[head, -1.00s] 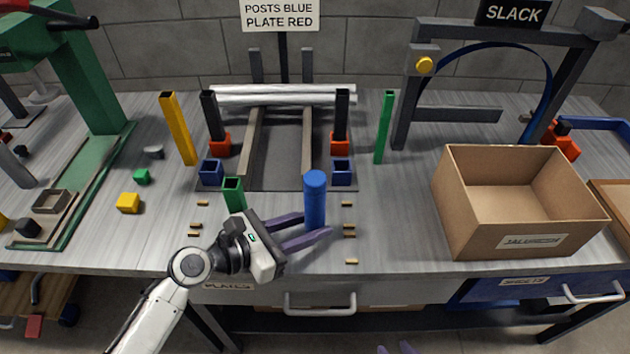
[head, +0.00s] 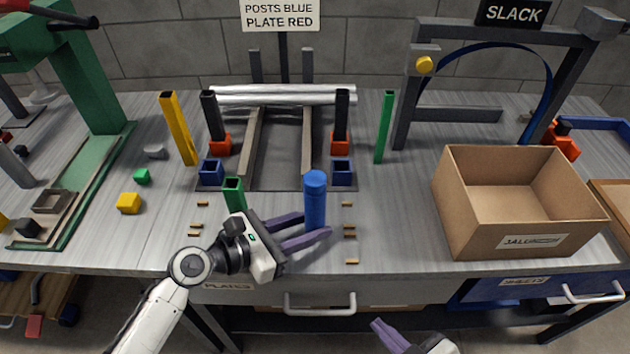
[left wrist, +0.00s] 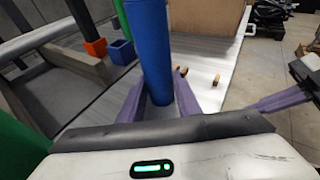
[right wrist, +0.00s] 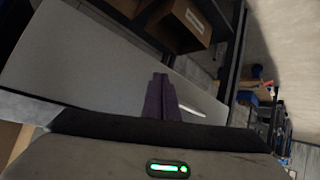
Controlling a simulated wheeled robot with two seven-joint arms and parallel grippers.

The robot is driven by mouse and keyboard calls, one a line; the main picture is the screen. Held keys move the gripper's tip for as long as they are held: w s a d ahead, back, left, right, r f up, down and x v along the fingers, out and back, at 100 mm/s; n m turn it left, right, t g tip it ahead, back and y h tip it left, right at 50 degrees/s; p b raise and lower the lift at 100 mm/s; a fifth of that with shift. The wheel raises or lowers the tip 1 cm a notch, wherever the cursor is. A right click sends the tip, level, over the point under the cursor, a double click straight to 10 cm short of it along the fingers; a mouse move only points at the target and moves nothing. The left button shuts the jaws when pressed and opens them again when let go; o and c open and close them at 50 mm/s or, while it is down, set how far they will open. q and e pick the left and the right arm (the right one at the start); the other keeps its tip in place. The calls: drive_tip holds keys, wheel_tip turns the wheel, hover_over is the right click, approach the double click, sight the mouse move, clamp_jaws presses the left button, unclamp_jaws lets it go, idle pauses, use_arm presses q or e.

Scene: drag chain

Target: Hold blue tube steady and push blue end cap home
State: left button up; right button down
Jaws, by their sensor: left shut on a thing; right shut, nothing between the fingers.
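The blue tube (head: 314,210) stands upright on the bench in the head view. The blue end cap (head: 315,180) sits on its top; I cannot tell how deeply it is seated. My left gripper (head: 317,226) is shut on the tube near its lower part, and its purple fingers lie either side of the tube (left wrist: 155,50) in the left wrist view. My right gripper (head: 378,323) is low at the front of the bench, below and right of the tube, apart from it. In the right wrist view its fingers (right wrist: 161,80) are together and empty.
A cardboard box (head: 520,205) stands right of the tube. A green post (head: 234,195) is close left of it, and blue sockets (head: 342,172) lie behind. Small brass pieces (head: 349,226) lie beside the tube. The bench front edge and drawer handle (head: 320,308) are near my right gripper.

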wheel_tip(320, 180, up, 4)
drive_tip(key=a+r+n+y, duration=0.1)
drive_tip(key=a+n+y, duration=0.15)
drive_tip(key=n, duration=0.65)
wheel_tip(320, 180, up, 33)
drive_tip(key=m+g+h, duration=0.5)
drive_tip(key=g, duration=0.4)
hover_over(313, 176)
drive_tip(key=shift+s+d+f, duration=0.15)
drive_tip(key=shift+f, duration=1.45)
drive_tip(key=shift+s+d+f, duration=0.1)
drive_tip(key=shift+f, duration=1.5)
drive_tip(key=shift+f, duration=0.65)
